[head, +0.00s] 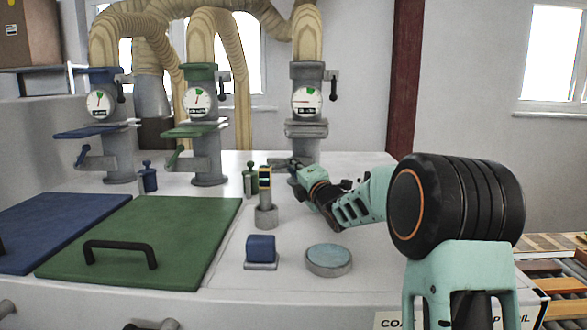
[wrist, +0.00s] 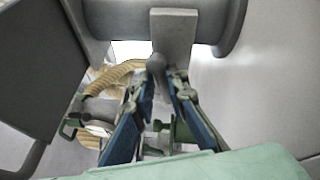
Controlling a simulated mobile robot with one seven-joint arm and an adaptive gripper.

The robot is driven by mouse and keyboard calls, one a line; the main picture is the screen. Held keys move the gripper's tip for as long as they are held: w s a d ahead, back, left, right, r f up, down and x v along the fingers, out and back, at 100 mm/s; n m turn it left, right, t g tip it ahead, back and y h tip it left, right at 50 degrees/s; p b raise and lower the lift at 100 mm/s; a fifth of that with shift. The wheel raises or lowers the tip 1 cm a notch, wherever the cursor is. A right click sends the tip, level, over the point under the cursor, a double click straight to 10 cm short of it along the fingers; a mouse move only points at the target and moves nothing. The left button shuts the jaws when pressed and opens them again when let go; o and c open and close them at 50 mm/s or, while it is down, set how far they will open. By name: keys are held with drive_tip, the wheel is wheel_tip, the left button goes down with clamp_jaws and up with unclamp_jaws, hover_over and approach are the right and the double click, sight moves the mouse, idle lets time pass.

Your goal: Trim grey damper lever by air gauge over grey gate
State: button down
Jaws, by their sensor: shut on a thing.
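The grey duct (head: 306,147) is the right one of three. Its round air gauge (head: 307,100) has a green sector near the top, and the needle looks roughly level, outside the green. The grey gate (head: 306,129) is a flat plate below the gauge. My gripper (head: 295,168) is low at the duct's front left, hiding most of the grey damper lever. In the wrist view, the blue fingertips of my gripper (wrist: 162,82) are closed about the round knob of the grey damper lever (wrist: 157,66). A flat grey piece stands behind the knob.
Blue (head: 98,133) and green (head: 197,131) gates sit on the ducts to the left. A post with a yellow-edged device (head: 265,215), a blue block (head: 261,248) and a round pale-blue-topped disc (head: 328,260) stand on the white top. A green lid (head: 180,220) lies left.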

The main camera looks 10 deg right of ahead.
drive_tip(key=shift+d+r, duration=0.1)
drive_tip(key=shift+r+n+g+b, duration=0.4)
drive_tip(key=shift+r+n+b, duration=0.2)
drive_tip(key=shift+n, duration=0.3)
drive_tip(key=shift+w+a+r+n+g+p, duration=0.1)
drive_tip(key=shift+a+r+n+g+p, duration=0.15)
drive_tip(key=shift+r+n, duration=0.25)
drive_tip(key=shift+a+r+n+g+p, duration=0.1)
drive_tip(key=shift+r+n+g+p, duration=0.2)
drive_tip(key=shift+n, duration=0.3)
drive_tip(key=shift+r, duration=0.1)
drive_tip(key=c, duration=2)
unclamp_jaws()
drive_tip(key=shift+d, duration=0.15)
drive_tip(key=shift+f, duration=0.3)
drive_tip(key=v, duration=1.2)
drive_tip(key=shift+r, duration=0.15)
